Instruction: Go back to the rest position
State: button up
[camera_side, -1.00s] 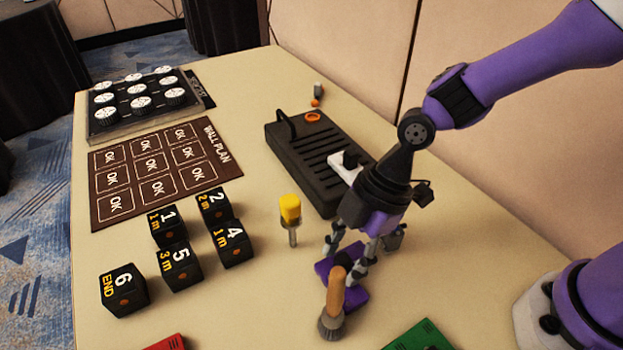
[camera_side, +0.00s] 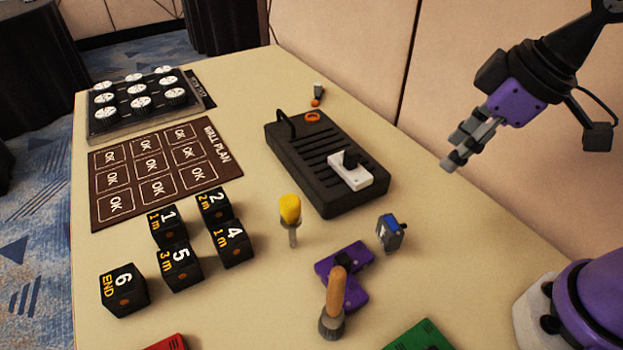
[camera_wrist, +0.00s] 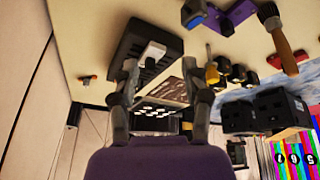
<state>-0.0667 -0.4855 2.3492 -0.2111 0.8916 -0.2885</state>
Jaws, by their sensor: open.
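My gripper (camera_side: 462,150) is raised at the upper right of the side view, clear of the table. It points down and to the left and holds nothing. In the wrist view its two fingers (camera_wrist: 160,92) stand apart with a gap between them. The table, the black slotted case and the dark wall plan show beyond the fingers there.
Below on the table (camera_side: 240,300) are a small blue-grey device (camera_side: 390,234), a purple block (camera_side: 350,262), a wooden-handled brush (camera_side: 335,300), a yellow-handled tool (camera_side: 290,210) and the black case (camera_side: 325,160). Several numbered cubes (camera_side: 180,265) stand left. A wall rises behind the table.

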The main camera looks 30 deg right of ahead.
jog(key=d+m, duration=0.1)
jog(key=m, duration=0.1)
jog(key=s+d+m+t+h, duration=0.1)
jog(key=d+m, duration=0.1)
jog(key=s+d+m, duration=0.1)
jog(key=d+m, duration=0.1)
jog(key=shift+s+d+r+h, duration=0.15)
jog(key=shift+s+r+h, duration=0.15)
jog(key=shift+h, duration=0.1)
